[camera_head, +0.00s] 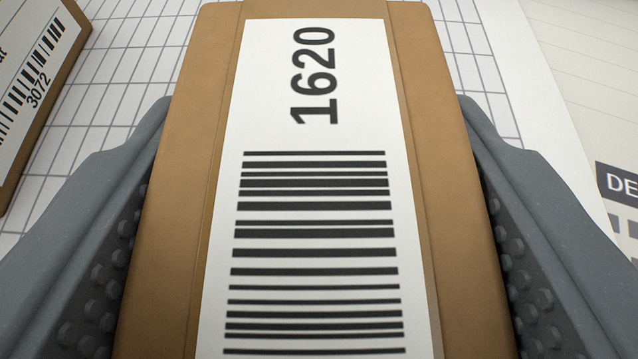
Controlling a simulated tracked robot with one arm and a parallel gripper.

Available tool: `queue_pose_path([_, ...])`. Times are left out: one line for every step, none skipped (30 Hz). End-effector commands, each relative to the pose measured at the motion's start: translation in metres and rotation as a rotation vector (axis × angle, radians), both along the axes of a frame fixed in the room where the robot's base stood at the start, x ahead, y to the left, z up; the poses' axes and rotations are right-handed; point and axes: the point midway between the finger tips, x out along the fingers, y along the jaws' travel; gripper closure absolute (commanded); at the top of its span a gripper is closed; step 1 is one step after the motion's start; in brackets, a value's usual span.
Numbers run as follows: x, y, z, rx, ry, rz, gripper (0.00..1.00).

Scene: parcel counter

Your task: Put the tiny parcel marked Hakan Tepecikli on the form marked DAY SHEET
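A brown parcel (190,180) fills the middle of the view. Its white label shows 1620 and a barcode; no name is visible on it. My gripper (316,108) has one grey finger along each side of this parcel, with the studded inner pads against its edges and no gap showing. The parcel's underside is hidden, so I cannot tell whether it rests on something or is held above it. No form with the words DAY SHEET is readable in view.
Another brown parcel (62,75), labelled 3072, is at the upper left, its label cut off by the frame. A white sheet with a grey grid (130,50) spreads behind and below. At the right is another pale sheet (590,70) with a dark banner beginning "DE".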

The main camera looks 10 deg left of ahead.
Motion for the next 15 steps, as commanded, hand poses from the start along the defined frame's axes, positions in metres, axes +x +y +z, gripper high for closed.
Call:
queue_pose_path([0.0001, -0.0003, 0.0003, -0.001, -0.001, -0.001, 0.74])
queue_pose_path([0.0001, -0.0004, 0.0009, -0.001, -0.001, -0.001, 0.74])
queue_pose_path([0.0000, -0.0004, 0.0013, -0.001, -0.001, -0.001, 0.74])
queue_pose_path([0.0000, -0.0005, 0.0014, -0.001, -0.001, -0.001, 0.74])
queue_pose_path([0.0001, -0.0005, 0.0016, -0.001, -0.001, -0.001, 0.74])
queue_pose_path([0.0000, -0.0005, 0.0013, -0.001, -0.001, -0.001, 0.74])
queue_pose_path([0.0000, -0.0006, 0.0010, -0.001, 0.000, -0.001, 0.74])
queue_pose_path([-0.0001, -0.0006, 0.0003, 0.000, 0.000, -0.001, 0.74])
queue_pose_path([-0.0002, -0.0006, 0.0002, -0.001, 0.000, -0.001, 0.37])
queue_pose_path([-0.0001, -0.0006, 0.0004, -0.001, 0.000, -0.001, 0.29])
queue_pose_path([-0.0001, -0.0006, 0.0005, -0.001, 0.000, -0.001, 0.24])
queue_pose_path([-0.0002, -0.0007, 0.0004, -0.001, 0.000, -0.001, 0.24])
queue_pose_path([-0.0002, -0.0007, 0.0004, -0.002, 0.000, -0.001, 0.24])
queue_pose_path([-0.0002, -0.0007, 0.0004, -0.002, 0.000, -0.001, 0.24])
queue_pose_path([-0.0002, -0.0008, 0.0003, -0.002, 0.000, -0.001, 0.24])
